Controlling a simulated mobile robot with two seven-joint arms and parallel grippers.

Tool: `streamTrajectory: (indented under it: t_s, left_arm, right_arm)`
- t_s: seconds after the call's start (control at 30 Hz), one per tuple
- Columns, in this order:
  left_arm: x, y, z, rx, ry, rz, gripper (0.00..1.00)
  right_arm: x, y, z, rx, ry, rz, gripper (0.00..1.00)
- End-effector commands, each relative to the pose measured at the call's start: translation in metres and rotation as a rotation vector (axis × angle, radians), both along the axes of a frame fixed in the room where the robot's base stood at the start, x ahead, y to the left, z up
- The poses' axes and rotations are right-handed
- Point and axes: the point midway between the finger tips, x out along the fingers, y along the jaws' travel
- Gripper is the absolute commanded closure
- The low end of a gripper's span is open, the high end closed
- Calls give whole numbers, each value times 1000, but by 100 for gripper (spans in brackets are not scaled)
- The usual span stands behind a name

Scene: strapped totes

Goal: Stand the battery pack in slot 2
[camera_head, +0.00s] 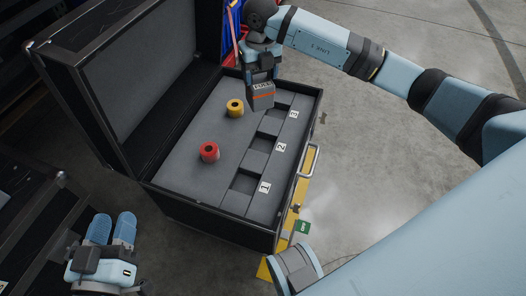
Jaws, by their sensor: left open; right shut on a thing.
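The battery pack (262,101) is a grey block with an orange stripe, held roughly upright. My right gripper (262,82) is shut on its top, at the far part of the open black case (176,197). The pack is close to the recesses by labels 2 (281,148) and 3 (293,114). I cannot tell whether it touches the foam. Label 1 (264,188) marks the near recess, which looks dark and empty. The pack partly hides the foam behind it. My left gripper (110,229) is open and empty, outside the case at lower left.
A yellow roll (235,108) and a red roll (209,152) stand on the grey foam (190,180), left of the recesses. The case lid (135,75) stands open on the left. A metal handle (313,162) sticks out on the right side.

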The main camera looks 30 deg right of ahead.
Motion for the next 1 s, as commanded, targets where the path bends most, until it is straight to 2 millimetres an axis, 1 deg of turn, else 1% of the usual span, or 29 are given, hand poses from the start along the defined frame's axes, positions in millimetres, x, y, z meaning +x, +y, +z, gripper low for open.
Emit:
streamTrajectory:
  t_s: [0.03,0.2,0.3,0.4,0.53,0.63,1.0]
  left_arm:
    - [0,-1,0,-9,-14,-5,57]
    - [-1,-5,7,-39,-51,-18,57]
    - [-2,-6,11,-51,-66,-24,57]
    - [-3,-7,13,-59,-76,-28,57]
    - [-3,-8,12,-61,-76,-33,57]
    - [-3,-8,4,-52,-58,-39,57]
    - [-3,-12,-43,14,70,-83,57]
  right_arm:
    - [3,-2,-10,3,2,-100,100]
    - [9,-10,-30,3,12,-431,100]
    - [11,-12,-38,3,15,-570,100]
    - [13,-15,-44,2,18,-664,100]
    - [13,-16,-53,1,20,-722,100]
    - [13,-16,-69,1,21,-731,100]
    - [13,-16,-158,0,22,-728,100]
